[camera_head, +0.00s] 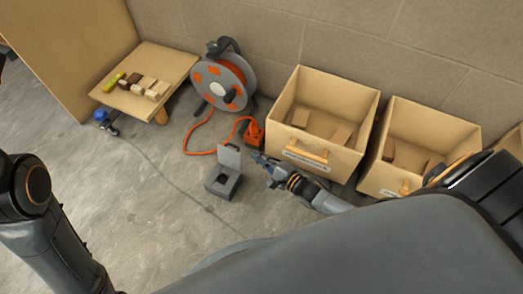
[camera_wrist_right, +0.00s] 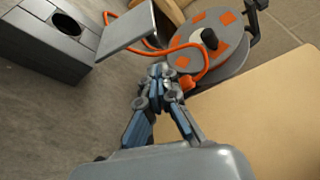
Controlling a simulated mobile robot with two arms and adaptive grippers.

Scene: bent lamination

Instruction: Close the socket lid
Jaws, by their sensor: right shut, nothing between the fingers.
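The grey socket box (camera_head: 222,183) stands on the concrete floor. Its lid (camera_head: 229,156) is open and stands up from the box's back edge. The right wrist view shows the socket box (camera_wrist_right: 48,42) with a round dark hole in its top, and the lid (camera_wrist_right: 127,29) raised beside it. My right gripper (camera_head: 258,158) is just to the right of the lid, its fingers shut and empty. In the right wrist view, its fingertips (camera_wrist_right: 160,72) are close to the lid; I cannot tell whether they touch. My left gripper is out of view.
A cable reel (camera_head: 223,80) with an orange cable (camera_head: 198,140) stands behind the socket. Two wooden bins (camera_head: 322,115) (camera_head: 428,135) are on the right. A low table (camera_head: 160,68) with small blocks is at the back left.

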